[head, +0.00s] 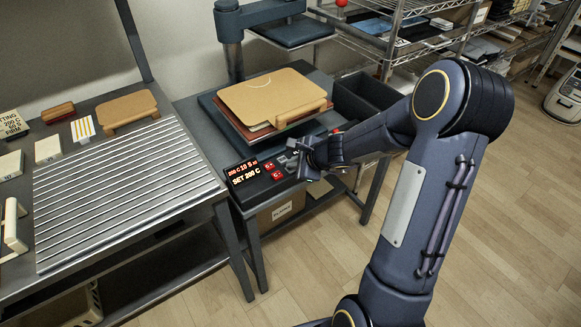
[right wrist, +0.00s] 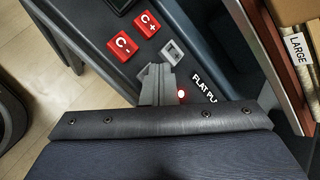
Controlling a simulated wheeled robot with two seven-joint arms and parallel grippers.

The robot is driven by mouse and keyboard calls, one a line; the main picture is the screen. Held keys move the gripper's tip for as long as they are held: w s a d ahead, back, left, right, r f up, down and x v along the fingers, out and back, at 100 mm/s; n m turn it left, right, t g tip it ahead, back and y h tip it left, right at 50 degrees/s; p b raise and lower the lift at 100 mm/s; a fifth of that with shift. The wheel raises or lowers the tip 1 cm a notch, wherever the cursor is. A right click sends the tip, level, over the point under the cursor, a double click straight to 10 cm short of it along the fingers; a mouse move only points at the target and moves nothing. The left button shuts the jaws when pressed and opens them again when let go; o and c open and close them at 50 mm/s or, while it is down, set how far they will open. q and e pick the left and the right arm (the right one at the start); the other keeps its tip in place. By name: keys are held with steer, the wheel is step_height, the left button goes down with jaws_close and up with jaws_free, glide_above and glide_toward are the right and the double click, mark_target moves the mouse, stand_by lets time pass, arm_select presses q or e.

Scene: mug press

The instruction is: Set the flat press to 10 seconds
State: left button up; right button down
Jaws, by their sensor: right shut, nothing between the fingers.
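The flat press has a control panel with a lit display (head: 243,173). Its lower line reads SET 200 C; its upper line starts 200 C, with a seconds figure too small to read surely. Two red keys, C- (right wrist: 123,46) and C+ (right wrist: 147,24), sit beside a grey key (right wrist: 173,52). My right gripper (head: 308,160) is shut and empty over the panel. In the right wrist view its fingertips (right wrist: 155,72) are right beside the grey key; I cannot tell whether they touch anything. They may hide another key. My left gripper is not in view.
A tan board (head: 272,95) lies on a stack on the press, below the raised upper plate (head: 290,32). A dark bin (head: 366,97) stands behind my right arm. A slatted table (head: 125,190) is at left, wire shelves (head: 412,55) at the back.

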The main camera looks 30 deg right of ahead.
mark_target(294, 170)
steer(key=shift+r+p, duration=0.55)
steer(key=shift+r, duration=0.2)
step_height(294, 170, up, 5)
steer(key=p, duration=0.4)
steer(key=shift+r+p, duration=0.1)
steer(key=shift+p, duration=0.25)
stand_by(1.2)
